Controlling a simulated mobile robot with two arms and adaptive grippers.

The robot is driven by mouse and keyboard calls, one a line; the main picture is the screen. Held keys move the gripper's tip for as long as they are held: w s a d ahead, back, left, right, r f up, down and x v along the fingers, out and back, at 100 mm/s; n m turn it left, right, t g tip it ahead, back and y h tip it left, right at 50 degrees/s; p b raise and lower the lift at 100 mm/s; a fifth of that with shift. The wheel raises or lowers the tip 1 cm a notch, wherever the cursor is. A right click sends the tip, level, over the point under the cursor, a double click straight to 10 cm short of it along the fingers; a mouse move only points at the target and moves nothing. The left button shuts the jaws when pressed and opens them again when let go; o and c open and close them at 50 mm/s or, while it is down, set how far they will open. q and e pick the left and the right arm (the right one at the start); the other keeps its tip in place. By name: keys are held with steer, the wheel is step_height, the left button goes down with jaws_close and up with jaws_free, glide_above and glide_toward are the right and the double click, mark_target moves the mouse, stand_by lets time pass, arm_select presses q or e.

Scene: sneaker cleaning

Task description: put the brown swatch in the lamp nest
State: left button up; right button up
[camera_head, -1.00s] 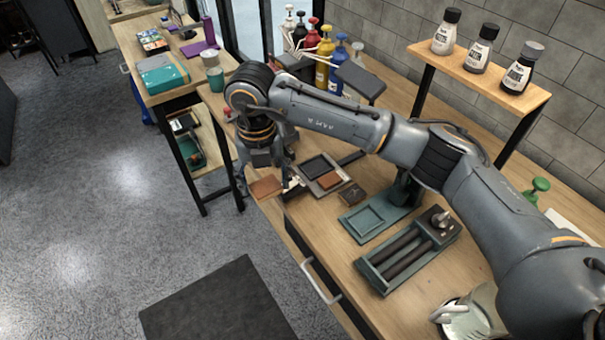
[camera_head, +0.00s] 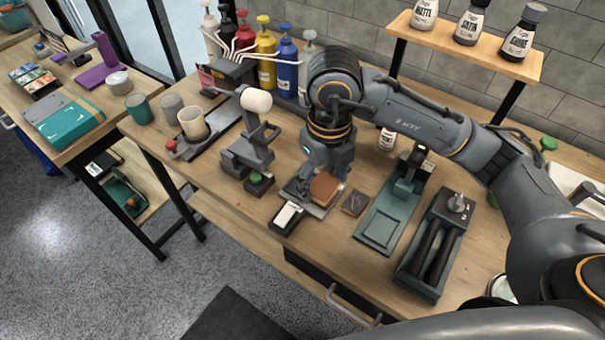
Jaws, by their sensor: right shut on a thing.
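My right gripper (camera_head: 327,174) points down over a dark tray (camera_head: 300,187) on the bench. It is shut on a brown swatch (camera_head: 324,190), which shows just below it, over the tray's right part. I cannot tell whether the swatch touches the tray; the fingertips are mostly hidden. No nest is labelled as the lamp nest. A green fixture with a shallow rectangular recess (camera_head: 380,231) and a raised dark head (camera_head: 412,160) stands to the right; its recess looks empty. A stand with a white round head (camera_head: 257,101) is to the left. My left gripper is not in view.
A white-faced device (camera_head: 288,214) sits at the front edge. A roller unit (camera_head: 430,246) stands at right. Cups (camera_head: 193,123) and pump bottles (camera_head: 265,54) are farther back.

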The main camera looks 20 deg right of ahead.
steer(key=w+f, duration=0.2)
steer(key=w, duration=0.1)
steer(key=w+f+p, duration=0.1)
steer(key=w+f, duration=0.2)
steer(key=w+f+p, duration=0.1)
steer(key=w+f, duration=0.1)
steer(key=w, duration=0.1)
steer(key=shift+w+a+f, duration=0.3)
steer(key=shift+w+a, duration=0.05)
steer(key=shift+w, duration=0.05)
steer(key=shift+w+f+p, duration=0.3)
steer(key=shift+f+p, duration=0.15)
steer(key=shift+f, duration=0.1)
step_height(320, 180, down, 2)
steer(key=shift+f+p, duration=0.1)
steer(key=shift+p, duration=0.5)
steer(key=shift+f, duration=0.4)
steer(key=o, duration=0.9)
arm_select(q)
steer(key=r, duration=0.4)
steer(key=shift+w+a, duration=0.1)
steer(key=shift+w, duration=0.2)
